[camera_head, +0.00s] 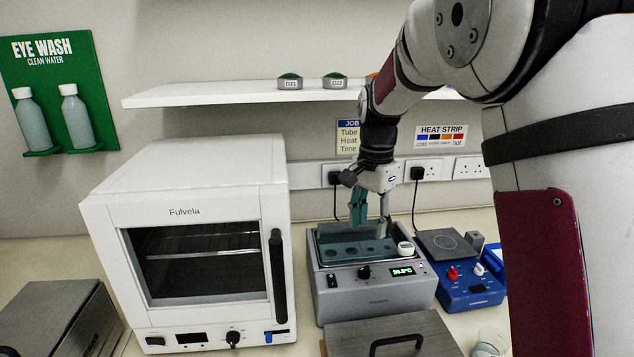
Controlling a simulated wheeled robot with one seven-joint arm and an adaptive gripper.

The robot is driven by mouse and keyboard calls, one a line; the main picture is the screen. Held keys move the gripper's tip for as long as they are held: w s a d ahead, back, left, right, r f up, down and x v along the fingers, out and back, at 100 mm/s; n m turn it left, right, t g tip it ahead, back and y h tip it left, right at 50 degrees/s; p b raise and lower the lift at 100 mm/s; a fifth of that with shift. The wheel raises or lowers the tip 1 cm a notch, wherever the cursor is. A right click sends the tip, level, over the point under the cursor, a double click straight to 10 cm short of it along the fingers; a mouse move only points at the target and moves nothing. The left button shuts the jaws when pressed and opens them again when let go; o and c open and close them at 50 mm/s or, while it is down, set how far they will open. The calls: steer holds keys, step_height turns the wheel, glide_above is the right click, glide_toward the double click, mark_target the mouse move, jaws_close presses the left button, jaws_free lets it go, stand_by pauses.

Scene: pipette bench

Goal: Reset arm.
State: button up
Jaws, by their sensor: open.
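My gripper (371,222) is at the end of my arm, which comes in from the upper right. It points down over the grey heating bath (375,300). Its fingers are apart, and I see nothing held between them. The fingertips are close above the teal rack area (345,251) in the bath's top; I cannot tell whether they touch it. A small white round cap (405,248) sits at the right of the bath's top. The bath's display is lit green.
A white Fulvela oven (185,245) stands left of the bath. A blue hotplate stirrer (470,285) is on the right. A metal lid with a black handle (395,338) lies in front. A glass beaker (491,342) stands front right.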

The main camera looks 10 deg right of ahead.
steer(key=s+r+n+t, duration=0.2)
steer(key=s+r+n, duration=0.25)
steer(key=s, duration=0.55)
steer(key=s+r+n+t, duration=0.2)
steer(key=s+r+n, duration=0.3)
steer(key=s, duration=0.6)
steer(key=s+n+t, duration=0.1)
steer(key=s+n, duration=0.1)
steer(key=s, duration=0.6)
steer(key=shift+f+t, duration=0.3)
steer(key=shift+f, duration=0.05)
